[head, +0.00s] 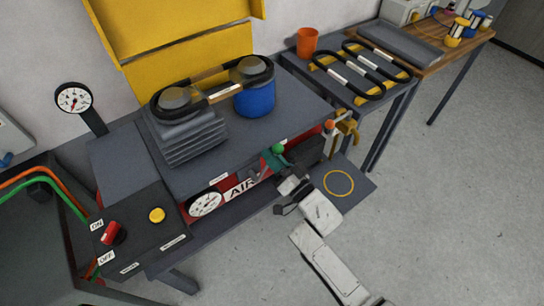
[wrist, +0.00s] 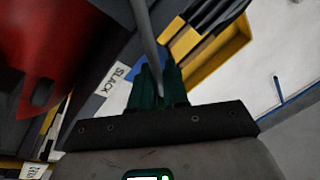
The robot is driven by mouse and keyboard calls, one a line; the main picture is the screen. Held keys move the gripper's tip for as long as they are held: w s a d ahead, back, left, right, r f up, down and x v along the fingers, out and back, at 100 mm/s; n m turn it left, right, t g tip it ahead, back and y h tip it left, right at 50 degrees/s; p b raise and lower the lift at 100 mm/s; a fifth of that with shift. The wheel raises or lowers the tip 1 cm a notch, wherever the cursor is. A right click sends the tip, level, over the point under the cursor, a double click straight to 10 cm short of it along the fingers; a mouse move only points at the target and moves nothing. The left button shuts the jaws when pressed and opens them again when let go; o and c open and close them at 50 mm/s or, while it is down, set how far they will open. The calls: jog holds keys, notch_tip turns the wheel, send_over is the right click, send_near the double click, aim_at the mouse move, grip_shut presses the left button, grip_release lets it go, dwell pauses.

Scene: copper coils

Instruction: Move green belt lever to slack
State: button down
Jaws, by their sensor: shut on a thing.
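The green belt lever shows in the head view as a green ball knob (head: 278,149) at the front edge of the machine. My gripper (head: 270,162) is at this lever, its dark teal fingers just beside and below the knob. In the wrist view my gripper (wrist: 159,80) is shut on the lever's grey rod (wrist: 146,35), which runs between the fingers and out past the top edge. The knob is not clear in the wrist view. A white SLACK label (wrist: 112,78) is left of the fingers there.
An orange-knobbed lever (head: 330,124) is to the right on the machine front. A gauge (head: 205,203) and a red switch (head: 113,233) are to the left. A belt (head: 212,64) loops around two pulleys on top. Open floor (head: 440,200) lies at the right.

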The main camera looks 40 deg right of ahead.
jog(key=shift+d+f, duration=0.1)
jog(key=c, duration=1.3)
grip_release()
jog(key=shift+o, duration=0.2)
jog(key=a+b+v, duration=0.1)
jog(key=b+v, duration=0.1)
jog(key=v, duration=0.8)
jog(key=shift+s+d, duration=0.45)
jog(key=shift+d, duration=0.05)
jog(key=shift+w+f, duration=0.1)
